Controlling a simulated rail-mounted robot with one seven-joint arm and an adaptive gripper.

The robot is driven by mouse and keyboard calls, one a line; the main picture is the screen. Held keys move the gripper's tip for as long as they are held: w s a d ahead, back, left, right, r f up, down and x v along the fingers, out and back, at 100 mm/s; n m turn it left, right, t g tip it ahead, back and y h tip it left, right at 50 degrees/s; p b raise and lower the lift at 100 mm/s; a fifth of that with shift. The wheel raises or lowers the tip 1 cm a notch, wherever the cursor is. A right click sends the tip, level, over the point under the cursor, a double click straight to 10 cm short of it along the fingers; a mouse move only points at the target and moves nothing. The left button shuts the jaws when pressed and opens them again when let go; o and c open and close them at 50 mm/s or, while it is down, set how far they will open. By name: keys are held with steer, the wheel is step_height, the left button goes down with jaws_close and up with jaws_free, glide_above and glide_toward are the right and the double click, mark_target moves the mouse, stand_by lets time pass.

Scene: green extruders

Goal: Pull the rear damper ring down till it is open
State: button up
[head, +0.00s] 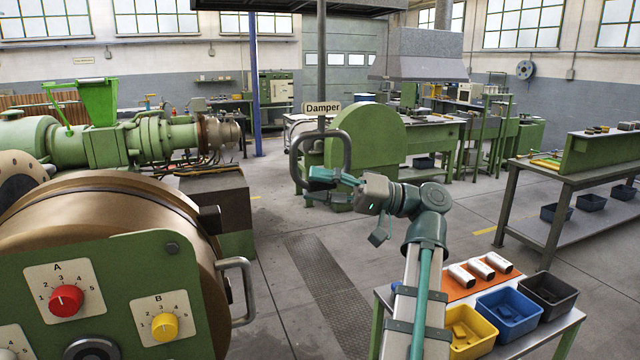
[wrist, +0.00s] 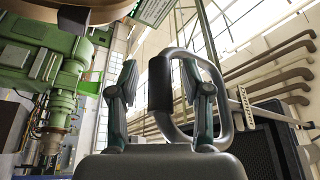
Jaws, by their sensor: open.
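The damper ring (head: 293,162) is a grey D-shaped loop hanging on a vertical rod under a sign reading Damper (head: 322,108). My gripper (head: 318,180) is at the lower part of the ring in the head view. In the wrist view the ring's dark grip bar (wrist: 160,84) stands between the two open fingers of my gripper (wrist: 158,66). The right finger appears inside the loop, and the left finger is outside it. Gaps show on both sides of the bar, so the fingers are not closed on it.
A large brown drum with a green panel and knobs (head: 66,300) fills the near left, with a metal handle (head: 243,290) on its side. A small table with yellow (head: 473,330), blue and black bins stands at the lower right. A green rounded machine (head: 368,145) is behind the ring.

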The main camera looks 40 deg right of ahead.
jaws_close()
step_height(320, 180, down, 4)
steer(key=shift+s+f+b, duration=0.1)
steer(key=shift+b, duration=0.85)
jaws_free()
steer(key=shift+d, duration=0.15)
